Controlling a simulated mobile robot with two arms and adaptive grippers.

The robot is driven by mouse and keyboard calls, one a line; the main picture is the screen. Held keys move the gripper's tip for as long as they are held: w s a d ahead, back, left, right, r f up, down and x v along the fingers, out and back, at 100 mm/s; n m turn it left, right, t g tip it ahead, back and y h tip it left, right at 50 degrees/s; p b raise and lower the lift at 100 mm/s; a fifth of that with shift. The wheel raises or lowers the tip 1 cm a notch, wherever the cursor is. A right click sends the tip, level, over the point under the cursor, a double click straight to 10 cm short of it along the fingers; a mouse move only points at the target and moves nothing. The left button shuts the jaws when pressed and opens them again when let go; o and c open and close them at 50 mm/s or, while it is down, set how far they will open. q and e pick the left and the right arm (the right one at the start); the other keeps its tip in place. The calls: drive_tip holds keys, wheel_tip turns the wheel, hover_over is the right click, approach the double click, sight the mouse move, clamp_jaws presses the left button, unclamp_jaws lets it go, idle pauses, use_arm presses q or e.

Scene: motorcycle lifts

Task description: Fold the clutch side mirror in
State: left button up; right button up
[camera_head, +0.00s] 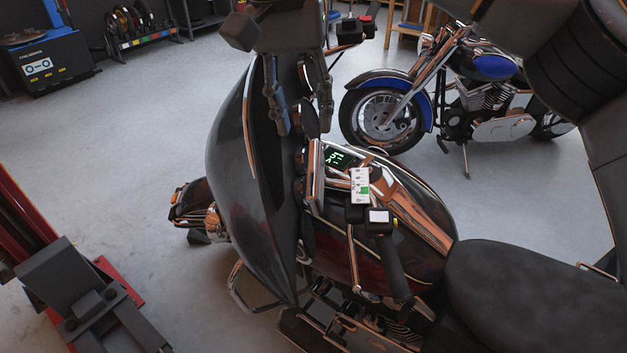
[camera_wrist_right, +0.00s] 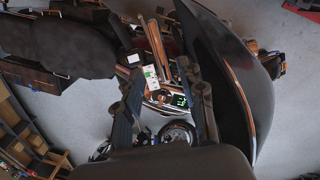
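A dark motorcycle stands in the middle of the head view, its fairing (camera_head: 235,165) to the left and its seat (camera_head: 530,285) to the right. The near handlebar grip (camera_head: 395,265) is black. A flat panel with a copper-coloured rim (camera_head: 316,178), seen nearly edge-on beside the lit display (camera_head: 338,157), may be the clutch side mirror; I cannot tell surely. My right gripper (camera_head: 299,115) points down above the fairing's inner side, its fingers apart. In the wrist view my right gripper (camera_wrist_right: 165,110) is open, with the display (camera_wrist_right: 179,101) showing between its fingers. My left gripper is out of view.
A white-and-green tag (camera_head: 360,187) hangs by the near controls. A second motorcycle, with a blue tank (camera_head: 494,66), stands behind at the right. Red lift parts (camera_head: 30,215) fill the lower left. A blue machine (camera_head: 50,65) stands back left. Grey floor (camera_head: 150,130) is clear at left.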

sight(312, 170)
drive_tip(key=f, duration=0.4)
drive_tip(key=d+f, duration=0.1)
drive_tip(key=f, duration=0.2)
drive_tip(key=f+p, duration=0.1)
drive_tip(key=f, duration=0.3)
drive_tip(key=shift+s+d+f, duration=0.25)
drive_tip(key=shift+f, duration=0.05)
clamp_jaws()
